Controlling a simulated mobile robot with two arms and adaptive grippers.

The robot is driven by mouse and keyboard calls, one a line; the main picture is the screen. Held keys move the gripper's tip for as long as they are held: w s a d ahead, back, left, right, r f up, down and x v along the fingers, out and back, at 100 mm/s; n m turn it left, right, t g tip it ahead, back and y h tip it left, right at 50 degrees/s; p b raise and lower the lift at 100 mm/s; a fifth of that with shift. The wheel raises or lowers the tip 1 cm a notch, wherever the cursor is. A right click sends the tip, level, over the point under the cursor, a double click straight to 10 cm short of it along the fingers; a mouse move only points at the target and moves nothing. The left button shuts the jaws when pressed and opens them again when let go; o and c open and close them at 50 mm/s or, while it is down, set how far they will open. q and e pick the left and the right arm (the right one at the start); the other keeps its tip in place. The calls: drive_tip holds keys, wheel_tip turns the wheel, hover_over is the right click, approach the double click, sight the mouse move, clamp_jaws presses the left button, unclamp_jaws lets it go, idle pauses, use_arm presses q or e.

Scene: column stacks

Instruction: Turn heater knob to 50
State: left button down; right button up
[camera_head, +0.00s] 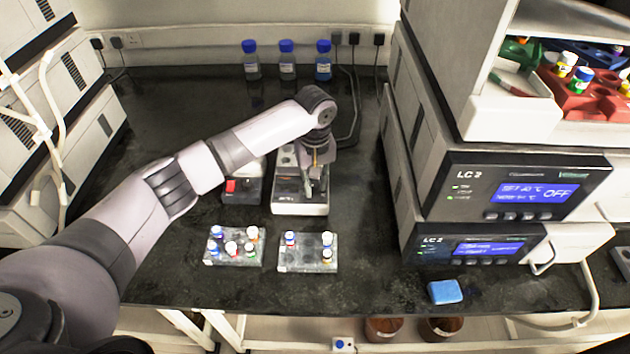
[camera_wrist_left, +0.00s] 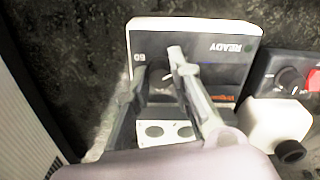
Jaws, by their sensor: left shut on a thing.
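The heater (camera_head: 300,208) is a white and dark block device on the black bench. In the left wrist view its front panel (camera_wrist_left: 205,62) appears upside down with the word READY, and a dark round knob (camera_wrist_left: 157,74) sits on it. My left gripper (camera_head: 316,192) reaches down over the heater's front. In the left wrist view my left gripper (camera_wrist_left: 160,62) has its fingers on both sides of the knob, shut on it. The knob's setting is too small and partly hidden to read. My right gripper is not in view.
A small device with a red switch (camera_head: 231,186) stands left of the heater. Two vial racks (camera_head: 213,261) (camera_head: 290,266) lie in front. Blue-capped bottles (camera_head: 287,60) stand at the back. LC 2 units (camera_head: 520,175) rise at the right, near a blue block (camera_head: 445,291).

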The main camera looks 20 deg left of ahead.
use_arm(q)
drive_tip(key=m+p, duration=0.1)
drive_tip(key=p, duration=0.1)
drive_tip(key=m+p, duration=0.2)
drive_tip(key=shift+r+m+p, duration=0.3)
drive_tip(key=m+p, duration=0.2)
drive_tip(key=shift+f+m, duration=0.1)
drive_tip(key=shift+m, duration=0.3)
drive_tip(key=m+p, duration=0.2)
drive_tip(key=m, duration=0.1)
drive_tip(key=shift+a+m, duration=0.1)
drive_tip(key=shift+m, duration=0.2)
drive_tip(key=m+p, duration=0.1)
drive_tip(key=m, duration=0.3)
drive_tip(key=shift+f+m, duration=0.1)
drive_tip(key=shift+m, duration=0.2)
drive_tip(key=m+p, duration=0.1)
drive_tip(key=m, duration=0.3)
drive_tip(key=shift+w, duration=0.1)
drive_tip(key=m, duration=0.5)
drive_tip(key=shift+m, duration=0.4)
drive_tip(key=m+b, duration=0.1)
drive_tip(key=m, duration=0.4)
drive_tip(key=shift+w+a+f, duration=0.1)
drive_tip(key=shift+w, duration=0.05)
drive_tip(key=m+b, duration=0.1)
drive_tip(key=m, duration=0.5)
drive_tip(key=shift+m, duration=0.3)
